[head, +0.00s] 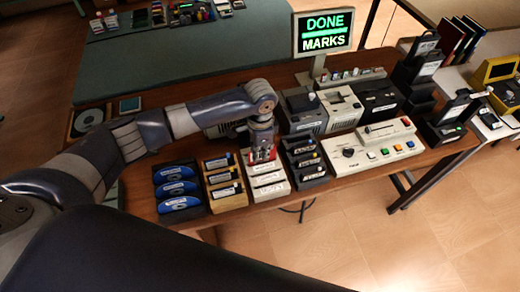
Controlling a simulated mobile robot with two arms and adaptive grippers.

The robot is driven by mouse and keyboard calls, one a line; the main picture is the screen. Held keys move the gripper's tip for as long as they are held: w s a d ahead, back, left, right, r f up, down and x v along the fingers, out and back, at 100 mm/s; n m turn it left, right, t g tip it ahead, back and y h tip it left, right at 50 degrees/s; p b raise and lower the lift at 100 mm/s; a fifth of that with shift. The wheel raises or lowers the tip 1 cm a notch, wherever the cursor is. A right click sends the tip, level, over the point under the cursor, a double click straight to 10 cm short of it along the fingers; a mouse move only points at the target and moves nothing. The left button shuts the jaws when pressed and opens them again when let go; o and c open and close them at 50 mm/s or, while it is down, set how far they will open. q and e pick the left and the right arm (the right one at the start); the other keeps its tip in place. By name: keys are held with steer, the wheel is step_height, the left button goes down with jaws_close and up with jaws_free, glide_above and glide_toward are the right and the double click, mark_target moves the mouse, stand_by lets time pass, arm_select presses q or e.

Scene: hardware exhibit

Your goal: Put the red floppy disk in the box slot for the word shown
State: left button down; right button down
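The display sign (324,31) at the back shows DONE in green letters above MARKS in white letters. My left gripper (263,157) points down over the back end of a white slotted box (269,188). Something red (259,156), which looks like the red floppy disk, shows at its fingertips, at the rearmost slot of this box. The gripper hides most of it, so I cannot tell whether the fingers grip it or how deep it sits. The box's nearer slots bear white labels. My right gripper is not in view.
A black rack with blue discs (178,188), a wooden rack (223,182) and a dark rack (306,163) stand beside the white box. A white console with coloured buttons (373,150) and grey machines fill the right.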

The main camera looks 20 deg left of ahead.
arm_select(q)
steer(key=shift+f, duration=0.85)
steer(key=c, duration=1.7)
jaws_free()
steer(key=shift+r, duration=0.1)
step_height(320, 180, up, 8)
steer(key=p, duration=0.8)
